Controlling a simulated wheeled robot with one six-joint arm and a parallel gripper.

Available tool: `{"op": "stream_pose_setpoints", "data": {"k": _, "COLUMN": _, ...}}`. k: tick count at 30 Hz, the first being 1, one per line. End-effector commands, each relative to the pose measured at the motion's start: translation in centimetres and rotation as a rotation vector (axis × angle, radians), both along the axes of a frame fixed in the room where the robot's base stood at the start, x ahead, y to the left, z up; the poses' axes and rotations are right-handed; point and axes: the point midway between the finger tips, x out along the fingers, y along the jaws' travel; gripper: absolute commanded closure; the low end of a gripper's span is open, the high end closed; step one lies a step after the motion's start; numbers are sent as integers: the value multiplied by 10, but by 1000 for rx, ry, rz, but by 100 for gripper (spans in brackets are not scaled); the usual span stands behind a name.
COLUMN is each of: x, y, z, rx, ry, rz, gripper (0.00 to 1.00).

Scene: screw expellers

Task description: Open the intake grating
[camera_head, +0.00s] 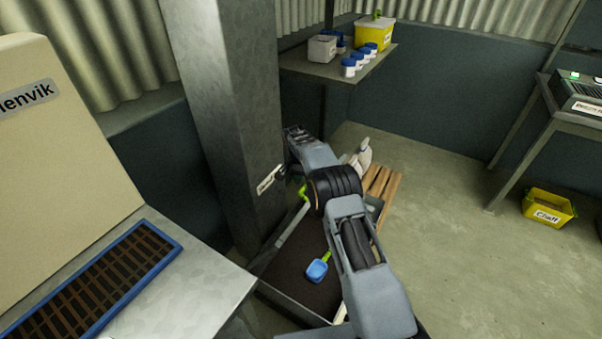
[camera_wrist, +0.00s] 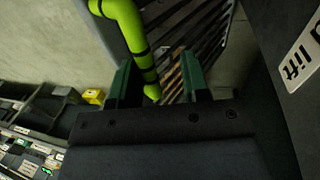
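A grating of dark parallel bars (camera_wrist: 206,30) shows at the top of the wrist view, slanting beyond my gripper. A bright green handle with black bands (camera_wrist: 128,38) comes down from the top, its lower end lying in the picture between the fingers. My gripper (camera_wrist: 158,82) has its two green fingers apart. I cannot tell how deep the handle sits between them or whether they touch it. In the head view the green handle (camera_head: 303,193) shows beside the steel column, above a dark-filled bin (camera_head: 293,266). My arm hides the fingers there.
A blue scoop (camera_head: 317,269) lies in the bin. A blue-framed grating (camera_head: 92,282) is on the machine at left. The steel column (camera_head: 228,110) stands close to my arm. A shelf (camera_head: 335,67) holds jars behind. The floor at right is clear up to a yellow bin (camera_head: 548,209).

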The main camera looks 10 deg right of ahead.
Motion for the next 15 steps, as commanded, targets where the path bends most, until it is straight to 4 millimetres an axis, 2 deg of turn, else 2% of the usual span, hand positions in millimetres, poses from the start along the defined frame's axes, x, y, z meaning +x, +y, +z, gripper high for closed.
{"op": "stream_pose_setpoints", "data": {"k": 5, "x": 4, "y": 4, "z": 25, "rx": 1, "ry": -6, "rz": 1, "gripper": 58}}
{"op": "stream_pose_setpoints", "data": {"k": 12, "x": 12, "y": 12, "z": 79, "rx": 1, "ry": -3, "rz": 0, "gripper": 58}}
{"op": "stream_pose_setpoints", "data": {"k": 15, "x": 14, "y": 16, "z": 97, "rx": 1, "ry": 0, "rz": 1, "gripper": 58}}
